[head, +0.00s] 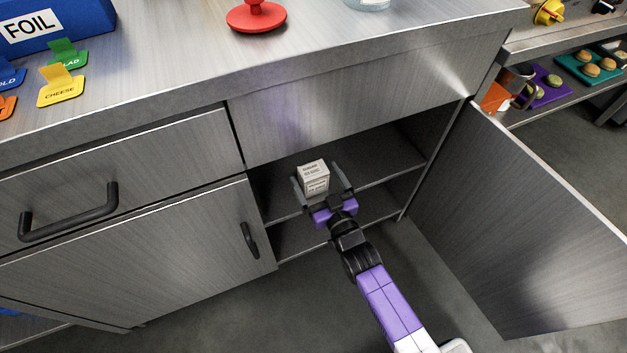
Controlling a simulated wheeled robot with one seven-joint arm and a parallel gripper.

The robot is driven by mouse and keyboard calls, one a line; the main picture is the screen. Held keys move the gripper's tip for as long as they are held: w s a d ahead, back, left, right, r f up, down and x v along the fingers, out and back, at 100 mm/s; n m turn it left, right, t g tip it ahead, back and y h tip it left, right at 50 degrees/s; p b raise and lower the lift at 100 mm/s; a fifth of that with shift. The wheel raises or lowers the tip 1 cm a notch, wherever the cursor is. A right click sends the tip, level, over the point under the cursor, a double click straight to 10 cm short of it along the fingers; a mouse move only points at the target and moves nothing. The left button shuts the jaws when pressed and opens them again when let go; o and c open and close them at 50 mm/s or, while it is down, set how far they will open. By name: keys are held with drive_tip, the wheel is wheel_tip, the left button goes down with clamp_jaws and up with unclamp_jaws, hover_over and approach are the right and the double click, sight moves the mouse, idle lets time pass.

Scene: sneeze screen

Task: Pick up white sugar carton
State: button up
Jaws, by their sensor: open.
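A small white carton (314,176) with dark print stands upright on the upper shelf (376,165) inside the open cabinet. The print is too small to read. My gripper (322,182) reaches into the cabinet from the front, with one finger on the left of the carton and the other on its right. The fingers are open; a gap shows on the right side, and I cannot tell whether the left finger touches. The carton's lower front is partly hidden by my gripper.
The open cabinet door (540,225) stands to the right of my arm. A closed door (140,260) and a drawer (120,180) with dark handles are at the left. The counter (170,60) overhangs the shelf and holds a blue foil box (55,25) and a red object (257,16).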

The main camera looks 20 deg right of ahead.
drive_tip(key=w, duration=0.2)
drive_tip(key=w+b, duration=0.1)
drive_tip(key=w, duration=0.1)
drive_tip(key=shift+w+a+f, duration=0.1)
drive_tip(key=shift+a+f, duration=0.1)
drive_tip(key=shift+c, duration=0.2)
drive_tip(key=shift+r, duration=0.1)
drive_tip(key=c, duration=1.9)
drive_tip(key=shift+o, duration=0.2)
wheel_tip(320, 180, up, 10)
drive_tip(key=p, duration=0.4)
